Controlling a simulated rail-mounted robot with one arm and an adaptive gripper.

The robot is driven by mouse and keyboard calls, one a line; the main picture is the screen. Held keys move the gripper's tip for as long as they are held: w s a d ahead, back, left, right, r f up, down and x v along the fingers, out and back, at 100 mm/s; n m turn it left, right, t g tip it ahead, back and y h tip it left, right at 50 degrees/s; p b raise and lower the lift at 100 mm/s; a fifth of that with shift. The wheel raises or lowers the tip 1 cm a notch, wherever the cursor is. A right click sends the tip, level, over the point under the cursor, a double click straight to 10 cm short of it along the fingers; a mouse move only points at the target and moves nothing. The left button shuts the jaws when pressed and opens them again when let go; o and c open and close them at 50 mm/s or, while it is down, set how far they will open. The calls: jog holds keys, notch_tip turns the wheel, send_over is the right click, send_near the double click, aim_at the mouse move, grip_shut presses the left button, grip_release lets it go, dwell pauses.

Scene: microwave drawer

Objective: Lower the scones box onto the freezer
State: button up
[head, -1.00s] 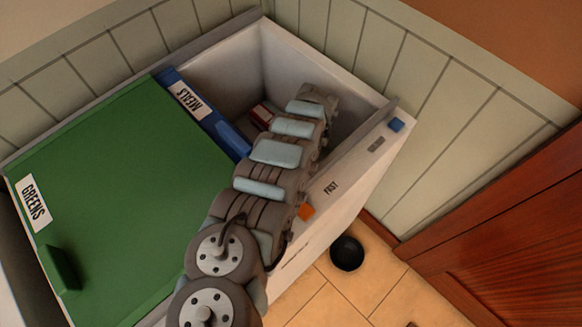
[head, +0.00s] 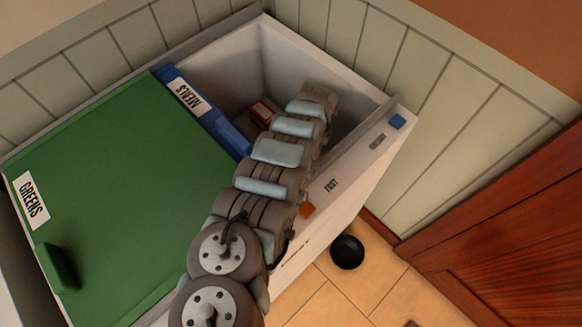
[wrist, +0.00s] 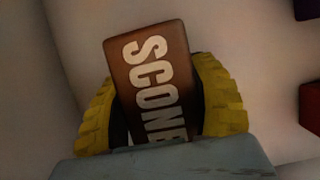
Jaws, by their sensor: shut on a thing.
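The scones box (wrist: 152,80) is brown with pale lettering reading "SCONE", its last part cut off by my gripper's grey body. In the wrist view my gripper (wrist: 160,95) has its yellow pads on both sides of the box, shut on it. White surfaces lie beyond the box; I cannot tell whether it touches them. In the head view my arm reaches into the open right part of the white chest freezer (head: 330,186). My gripper and the scones box are hidden there behind my arm and the freezer's front wall.
A red box (head: 263,111) lies inside the freezer, left of my arm. A green lid (head: 120,190) marked GREENS and a blue lid (head: 215,118) marked MEALS cover the left part. The front wall rises right of my arm. A black bowl (head: 347,252) is on the floor.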

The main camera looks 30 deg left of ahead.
jog(key=shift+f, duration=0.4)
dwell(0.4)
jog(key=o, duration=1.3)
jog(key=shift+o, duration=0.2)
jog(key=shift+v, duration=3.8)
